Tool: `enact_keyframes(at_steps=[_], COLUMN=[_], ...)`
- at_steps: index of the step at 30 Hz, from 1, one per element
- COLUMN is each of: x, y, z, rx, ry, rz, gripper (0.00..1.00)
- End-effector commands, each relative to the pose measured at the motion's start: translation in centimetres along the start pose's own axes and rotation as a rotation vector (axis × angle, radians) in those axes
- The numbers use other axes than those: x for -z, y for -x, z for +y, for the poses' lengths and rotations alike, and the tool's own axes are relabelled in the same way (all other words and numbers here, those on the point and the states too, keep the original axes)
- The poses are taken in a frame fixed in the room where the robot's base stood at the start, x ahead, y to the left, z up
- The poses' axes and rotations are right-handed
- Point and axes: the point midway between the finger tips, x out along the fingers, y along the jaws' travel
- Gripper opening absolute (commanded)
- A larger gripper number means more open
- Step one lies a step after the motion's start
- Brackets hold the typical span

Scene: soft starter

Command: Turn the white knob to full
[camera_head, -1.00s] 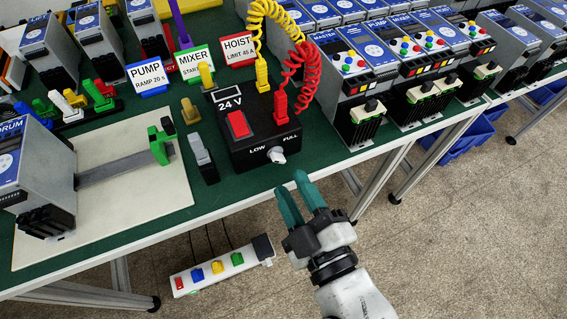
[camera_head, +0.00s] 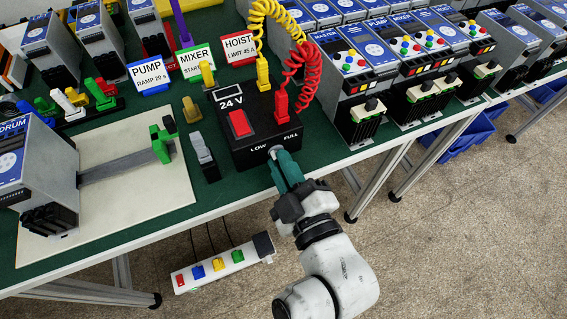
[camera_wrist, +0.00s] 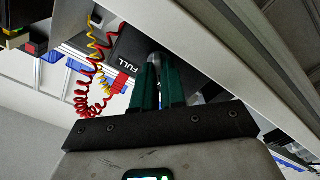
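The white knob (camera_head: 275,151) is on the front of the black 24 V box (camera_head: 258,131), between the printed words LOW and FULL. My gripper (camera_head: 283,164) has its green fingertips at the knob and hides most of it. In the wrist view the knob (camera_wrist: 155,58) shows pale at the tips of the two green fingers (camera_wrist: 158,72), with a narrow gap between the fingers. I cannot tell whether they press on it. The word FULL shows beside the fingers in the wrist view. The knob's pointer direction is hidden.
A red rocker switch (camera_head: 240,123) and plugs with yellow and red coiled cords (camera_head: 305,75) are on the box. A grey-handled switch (camera_head: 203,152) stands left of it. The table edge (camera_head: 232,207) runs under my gripper. A power strip (camera_head: 222,268) hangs below.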

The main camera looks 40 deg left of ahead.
Motion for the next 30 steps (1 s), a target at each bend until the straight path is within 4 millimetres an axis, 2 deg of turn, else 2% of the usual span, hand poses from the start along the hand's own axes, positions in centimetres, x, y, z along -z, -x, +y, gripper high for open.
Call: enact_keyframes(at_steps=[3,17,23,30], x=[0.0,-0.04,-0.08,-0.13], y=[0.01,0.03,0.05,0.08], z=[-0.01,0.02,0.07,0.16], rx=[0.0,0.0,0.0,-0.001], ry=[0.0,-0.027,-0.12,-0.318], rz=[0.0,-0.001,-0.002,-0.003], gripper=[0.0,0.0,0.0,0.0])
